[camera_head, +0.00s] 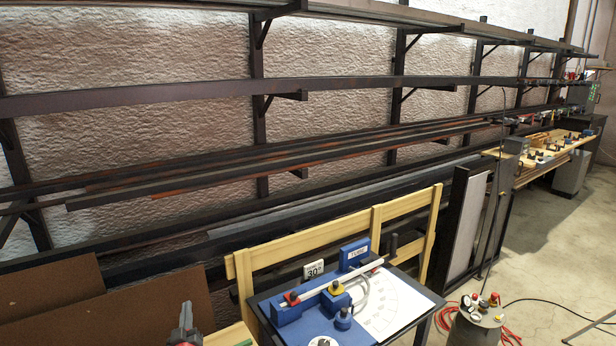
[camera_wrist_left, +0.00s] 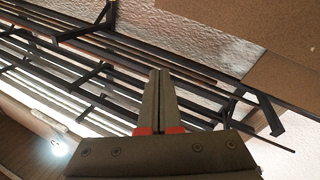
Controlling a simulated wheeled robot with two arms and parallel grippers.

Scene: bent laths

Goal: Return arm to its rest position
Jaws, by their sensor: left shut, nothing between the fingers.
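My left gripper (camera_head: 185,325) shows at the bottom of the head view, left of the blue bending jig (camera_head: 300,318). It is upright, apart from the jig and holds nothing. In the left wrist view the two fingers (camera_wrist_left: 160,80) are pressed together with nothing between them. The blue jig lies on a dark-framed table with a pale rod (camera_head: 345,281) across it and a white angle dial (camera_head: 390,308) beside it. A small sign reading 30° (camera_head: 314,269) stands behind the jig. My right gripper is not in view.
A long wall rack (camera_head: 150,95) holds dark bars and laths. Brown boards (camera_head: 110,305) lean at the lower left. A wooden frame (camera_head: 400,207) stands behind the jig. A round stand (camera_head: 476,325) with red cable is at the lower right. The floor (camera_head: 560,260) at the right is mostly clear.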

